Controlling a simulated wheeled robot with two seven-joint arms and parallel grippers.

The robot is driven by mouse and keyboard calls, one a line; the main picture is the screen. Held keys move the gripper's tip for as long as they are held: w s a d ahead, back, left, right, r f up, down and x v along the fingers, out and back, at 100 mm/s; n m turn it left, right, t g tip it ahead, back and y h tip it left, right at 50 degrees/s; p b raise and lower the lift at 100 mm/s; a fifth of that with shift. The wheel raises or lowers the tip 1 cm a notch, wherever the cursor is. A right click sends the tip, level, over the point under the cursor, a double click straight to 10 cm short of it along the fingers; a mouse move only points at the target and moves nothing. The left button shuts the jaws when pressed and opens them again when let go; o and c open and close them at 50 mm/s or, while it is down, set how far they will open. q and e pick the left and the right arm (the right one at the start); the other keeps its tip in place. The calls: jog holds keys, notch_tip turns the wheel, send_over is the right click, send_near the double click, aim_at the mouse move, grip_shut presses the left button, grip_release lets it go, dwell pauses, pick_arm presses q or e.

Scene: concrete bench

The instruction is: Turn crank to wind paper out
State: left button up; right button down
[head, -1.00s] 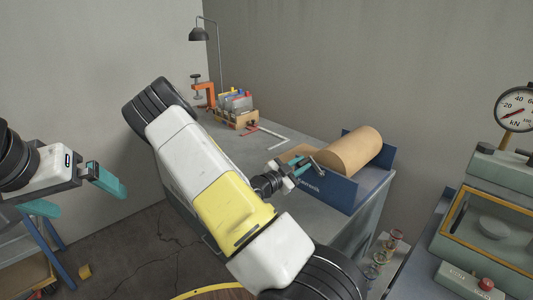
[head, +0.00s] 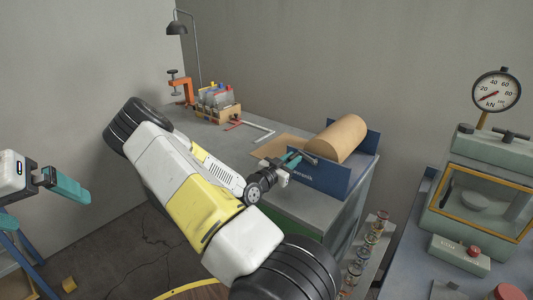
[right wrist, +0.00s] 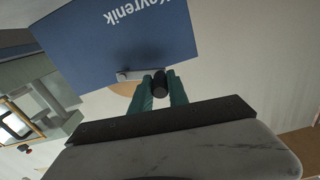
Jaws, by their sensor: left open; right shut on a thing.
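A brown paper roll (head: 340,138) sits in a blue holder (head: 322,180) on the bench. A flat brown sheet (head: 274,147) lies on the bench to the roll's left. The crank (head: 308,155) is at the holder's near side; in the right wrist view its metal arm (right wrist: 136,73) and black handle (right wrist: 159,86) show against the blue panel. My right gripper (head: 292,160) is shut on the handle, which sits between its teal fingers (right wrist: 160,90) in the right wrist view. My left gripper (head: 42,208) is open and empty, off to the left, away from the bench.
A bottle rack (head: 217,104), an orange clamp (head: 181,90) and a lamp (head: 177,28) stand at the bench's far end. A press with a gauge (head: 497,91) stands right, past a strip of small jars (head: 371,235). My right arm covers the bench's near left side.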

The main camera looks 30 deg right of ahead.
jog(key=c, duration=1.3)
grip_release()
jog(key=v, duration=0.8)
